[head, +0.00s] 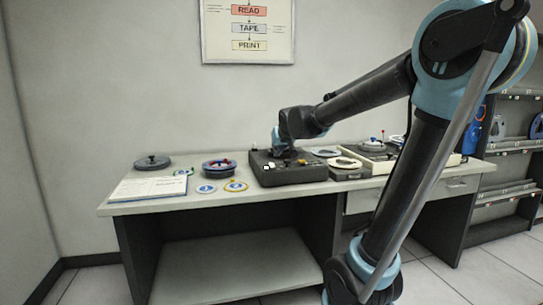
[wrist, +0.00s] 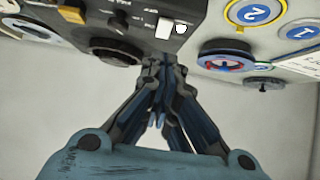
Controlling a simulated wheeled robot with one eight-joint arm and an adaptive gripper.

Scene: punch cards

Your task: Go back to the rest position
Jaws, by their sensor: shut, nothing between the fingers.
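My gripper (wrist: 163,68) is shut and empty in the wrist view, its fingertips together beside the dark control box. In the head view my arm reaches from the right across the desk, and my gripper is at the back of the dark control box (head: 285,174), mostly hidden by the box and the wrist. In the wrist view the control box (wrist: 140,24) shows knobs, white buttons and a yellow key. I cannot tell whether the fingers touch the box.
The desk (head: 218,198) holds an open book (head: 148,188), a dark disc (head: 152,162), a blue reel (head: 218,167), and round numbered tags (head: 236,186). A tape unit (head: 383,154) stands right of the box. Shelves (head: 510,150) stand at the far right. Space above the desk's left is clear.

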